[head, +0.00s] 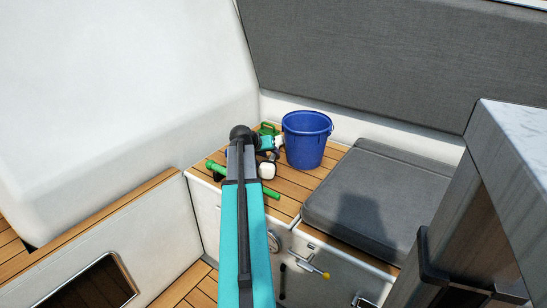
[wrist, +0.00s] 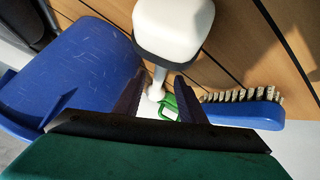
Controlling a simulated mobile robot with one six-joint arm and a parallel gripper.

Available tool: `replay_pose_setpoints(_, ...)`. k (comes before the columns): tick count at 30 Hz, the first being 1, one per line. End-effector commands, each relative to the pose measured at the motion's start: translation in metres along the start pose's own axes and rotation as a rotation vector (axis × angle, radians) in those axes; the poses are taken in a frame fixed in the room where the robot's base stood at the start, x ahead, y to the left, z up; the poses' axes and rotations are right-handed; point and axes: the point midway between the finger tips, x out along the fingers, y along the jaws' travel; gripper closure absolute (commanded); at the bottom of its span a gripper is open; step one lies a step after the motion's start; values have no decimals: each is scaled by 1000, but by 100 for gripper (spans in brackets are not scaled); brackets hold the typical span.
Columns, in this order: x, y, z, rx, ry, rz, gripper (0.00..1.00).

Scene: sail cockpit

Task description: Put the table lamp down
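The table lamp (wrist: 174,28) has a white rounded block at one end and a thin pale stem. In the wrist view its stem runs down towards the space between my fingers. My gripper (wrist: 162,86) has its two dark fingers apart, with a gap visible on both sides of the stem; I see no finger pressing on it. The stem's lower end is partly hidden. In the head view the lamp's white block (head: 267,171) shows low over the wooden seat, beside my gripper (head: 270,148). Whether the lamp rests on the wood I cannot tell.
A blue bucket (head: 306,139) stands at the back right of the slatted wooden seat (head: 290,186). A green torch-like tool (head: 217,168) lies at the front left. A blue brush (wrist: 243,109) and a green item (wrist: 169,106) lie close by. A grey cushion (head: 380,195) is on the right.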

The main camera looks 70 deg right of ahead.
Motion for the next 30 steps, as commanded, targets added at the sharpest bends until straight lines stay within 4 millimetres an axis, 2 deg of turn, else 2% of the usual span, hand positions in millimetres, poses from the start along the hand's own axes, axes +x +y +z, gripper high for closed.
replay_pose_setpoints(3, 18, -1, 0, 0, 0, 0, 63)
replay_pose_setpoints(9, 34, 0, 0, 0, -1, -1, 63)
replay_pose_setpoints(27, 34, 0, 0, 0, 0, -1, 63)
replay_pose_setpoints(30, 34, 0, 0, 0, 0, -1, 80)
